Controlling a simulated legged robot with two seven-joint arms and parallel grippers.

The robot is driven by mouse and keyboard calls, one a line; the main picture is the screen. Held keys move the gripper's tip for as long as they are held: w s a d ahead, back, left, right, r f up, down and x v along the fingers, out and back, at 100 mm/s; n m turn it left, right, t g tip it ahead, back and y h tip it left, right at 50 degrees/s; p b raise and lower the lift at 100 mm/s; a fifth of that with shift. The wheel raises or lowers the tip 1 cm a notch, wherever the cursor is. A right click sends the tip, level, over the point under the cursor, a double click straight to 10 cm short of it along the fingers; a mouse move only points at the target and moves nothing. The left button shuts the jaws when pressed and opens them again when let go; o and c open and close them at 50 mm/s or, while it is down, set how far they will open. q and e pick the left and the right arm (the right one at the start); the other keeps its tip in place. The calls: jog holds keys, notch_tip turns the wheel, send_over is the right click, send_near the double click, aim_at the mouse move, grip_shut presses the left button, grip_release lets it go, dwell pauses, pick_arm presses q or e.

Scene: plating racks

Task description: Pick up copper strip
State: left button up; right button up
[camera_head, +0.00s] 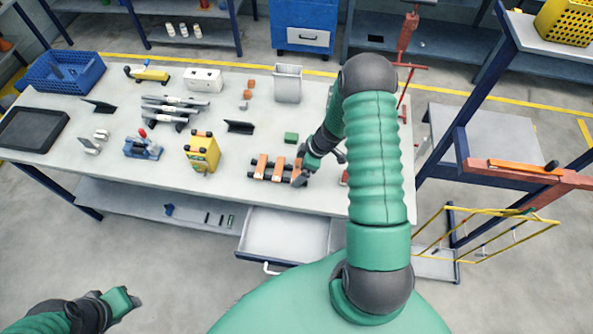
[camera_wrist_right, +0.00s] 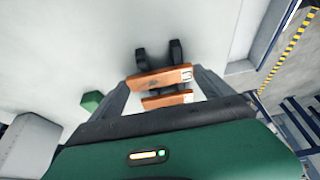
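Copper strips lie side by side across a dark two-rail rack near the table's front edge; the left one (camera_head: 260,166), the middle one (camera_head: 278,169) and one (camera_head: 297,170) beside my right gripper (camera_head: 302,178). In the right wrist view, two copper strips (camera_wrist_right: 158,80) (camera_wrist_right: 168,99) lie across the black rails (camera_wrist_right: 176,52). The right gripper's fingers (camera_wrist_right: 160,77) are spread wide around the ends of the nearer strips; whether they touch is unclear. My left gripper (camera_head: 120,302) hangs at the lower left, away from the table; its fingers are too unclear to judge.
A green block (camera_head: 291,138) stands behind the rack, and a yellow device (camera_head: 202,152) stands to the left. An open drawer (camera_head: 285,232) juts out below the table's front edge. A yellow wire rack (camera_head: 490,236) hangs at the right.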

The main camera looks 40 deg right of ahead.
aim_at(299, 171)
jog(key=shift+w, duration=0.1)
jog(key=c, duration=0.9)
jog(key=shift+o, duration=0.2)
notch_tip(299, 171, up, 10)
